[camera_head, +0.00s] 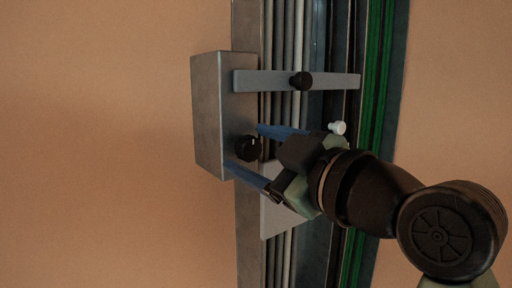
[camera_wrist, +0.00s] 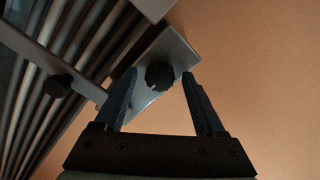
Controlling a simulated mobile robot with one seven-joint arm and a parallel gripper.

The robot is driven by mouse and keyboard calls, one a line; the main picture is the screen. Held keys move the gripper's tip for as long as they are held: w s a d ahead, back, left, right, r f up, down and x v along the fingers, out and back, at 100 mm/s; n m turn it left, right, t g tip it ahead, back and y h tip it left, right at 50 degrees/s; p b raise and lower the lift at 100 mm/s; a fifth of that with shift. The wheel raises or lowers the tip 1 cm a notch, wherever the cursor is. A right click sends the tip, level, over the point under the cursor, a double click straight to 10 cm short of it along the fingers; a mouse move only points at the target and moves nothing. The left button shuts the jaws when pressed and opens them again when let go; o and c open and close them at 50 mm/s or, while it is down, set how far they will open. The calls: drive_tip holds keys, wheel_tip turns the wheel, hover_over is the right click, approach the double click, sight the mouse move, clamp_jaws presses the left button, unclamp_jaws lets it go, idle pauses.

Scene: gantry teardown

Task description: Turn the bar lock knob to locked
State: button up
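The bar lock knob appears to be the dark round knob (camera_head: 249,148) on the lower part of the grey box (camera_head: 208,110); it also shows in the wrist view (camera_wrist: 159,75). My gripper (camera_head: 243,148) is open, with one blue finger on each side of this knob. In the wrist view the fingers (camera_wrist: 157,80) stand apart, with gaps between them and the knob. Which way the knob is turned cannot be told. A second black knob (camera_head: 301,81) sits on the grey crossbar (camera_head: 338,80) above; it also shows in the wrist view (camera_wrist: 57,86).
A small white knob (camera_head: 337,128) stands right of my gripper, close to my wrist. Long grey rails (camera_head: 279,30) and a green strip (camera_head: 378,60) run up and down behind. A pale plate (camera_head: 274,217) lies below my gripper. The tan area left of the box is clear.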

clamp_jaws()
drive_tip(key=shift+m, duration=0.4)
drive_tip(key=m, duration=0.3)
drive_tip(key=shift+r+m, duration=0.1)
drive_tip(key=shift+m, duration=0.3)
drive_tip(key=m+p, duration=0.1)
drive_tip(key=m, duration=0.3)
drive_tip(key=shift+m, duration=0.3)
drive_tip(key=m+p, duration=0.2)
drive_tip(key=m, duration=0.3)
drive_tip(key=shift+d+r, duration=0.1)
drive_tip(key=shift+m+p, duration=1.05)
drive_tip(key=shift+m, duration=0.75)
